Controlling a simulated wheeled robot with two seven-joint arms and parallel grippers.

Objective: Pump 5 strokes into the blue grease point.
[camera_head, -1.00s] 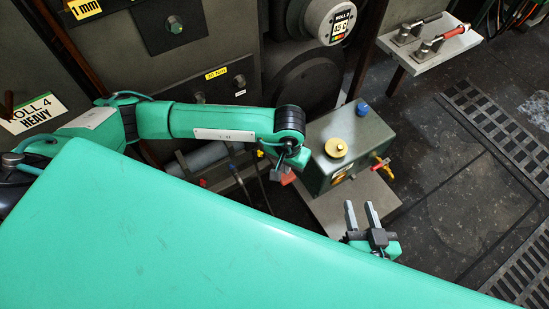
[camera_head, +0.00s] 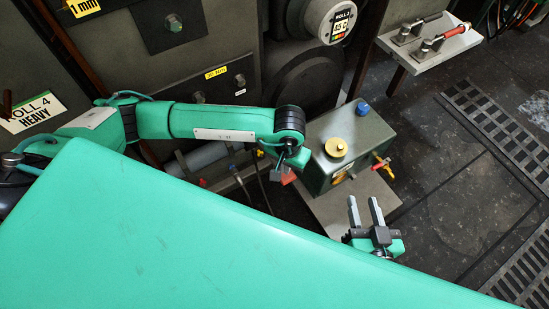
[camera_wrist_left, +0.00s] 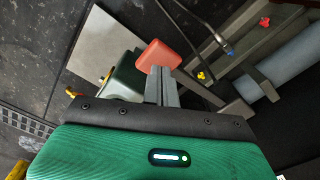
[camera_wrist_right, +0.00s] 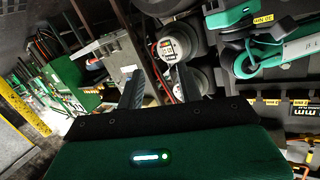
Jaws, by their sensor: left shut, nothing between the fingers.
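A dark green pump box (camera_head: 352,150) with a brass cap (camera_head: 336,147) stands on a grey plate. My left gripper (camera_head: 278,172) is shut and empty beside it. In the left wrist view its closed fingers (camera_wrist_left: 161,84) point at a red-orange pad (camera_wrist_left: 158,54), at or very near it; contact is unclear. The pad is partly hidden in the head view (camera_head: 288,178). A hose end with a blue fitting (camera_wrist_left: 228,47) is at the blue grease point; I cannot tell whether it is coupled. Yellow (camera_wrist_left: 203,76) and red (camera_wrist_left: 265,22) points are nearby. My right gripper (camera_head: 366,206) is open and empty.
A blue cap (camera_head: 362,108) and a red-handled valve (camera_head: 381,163) are on the pump box. A grey shelf with a red-handled lever (camera_head: 450,36) is at upper right. Rolls and machine panels stand behind. The dark floor at right is clear, with grates (camera_head: 495,120).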

